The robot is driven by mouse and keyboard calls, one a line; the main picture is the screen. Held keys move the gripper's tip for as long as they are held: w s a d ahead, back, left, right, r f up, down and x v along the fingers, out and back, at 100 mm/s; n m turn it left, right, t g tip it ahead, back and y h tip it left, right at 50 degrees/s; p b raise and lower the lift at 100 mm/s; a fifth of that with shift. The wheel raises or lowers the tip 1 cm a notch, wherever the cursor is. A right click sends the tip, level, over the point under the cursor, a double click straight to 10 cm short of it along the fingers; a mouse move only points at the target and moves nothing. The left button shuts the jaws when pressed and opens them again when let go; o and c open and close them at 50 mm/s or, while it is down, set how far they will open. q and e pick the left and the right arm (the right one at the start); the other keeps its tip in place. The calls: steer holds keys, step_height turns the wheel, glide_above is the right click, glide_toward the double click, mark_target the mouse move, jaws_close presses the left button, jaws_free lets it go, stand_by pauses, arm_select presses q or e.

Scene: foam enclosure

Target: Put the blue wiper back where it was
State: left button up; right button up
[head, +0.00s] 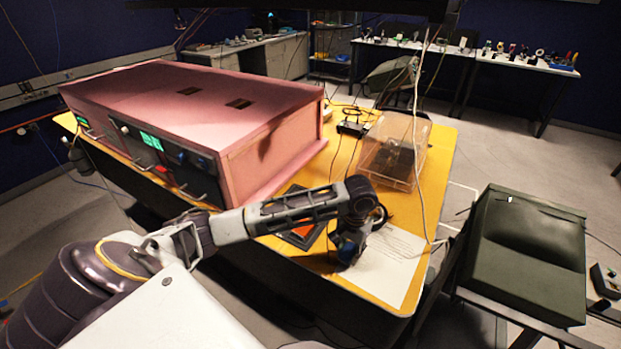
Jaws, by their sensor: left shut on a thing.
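My left arm comes in from the lower left and bends down over the front right part of the yellow table (441,170). My left gripper (347,256) points down at the table, beside a white sheet of paper. It is shut on a small dark blue thing, which looks like the blue wiper (348,243). The wrist and fingers hide most of it, so its shape and whether it touches the table cannot be told. My right gripper is not in view.
A large pink foam box (190,110) fills the table's left side. A clear plastic bin (394,152) stands at the back right. A black tray with an orange patch (302,231) lies left of the gripper. The white sheet (393,268) is bare.

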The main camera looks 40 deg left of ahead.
arm_select(q)
steer(key=shift+w+r, duration=0.15)
steer(key=shift+r, duration=0.1)
steer(key=shift+r+p, duration=0.35)
steer(key=shift+r, duration=0.05)
steer(key=shift+w+a+r, duration=0.1)
steer(key=shift+w+r, duration=0.05)
steer(key=shift+r, duration=0.2)
steer(key=w+a+r+n+p, duration=0.1)
steer(key=w+a+r+n, duration=0.2)
steer(key=w+a+r, duration=0.3)
steer(key=w+a+r+n+p, duration=0.25)
steer(key=w+a, duration=0.25)
steer(key=a, duration=0.4)
steer(key=s+a+f+n, duration=0.2)
steer(key=a+n, duration=1)
steer(key=a, duration=0.7)
steer(key=shift+a, duration=0.25)
steer(key=shift+s+n, duration=0.15)
steer(key=shift+n, duration=0.7)
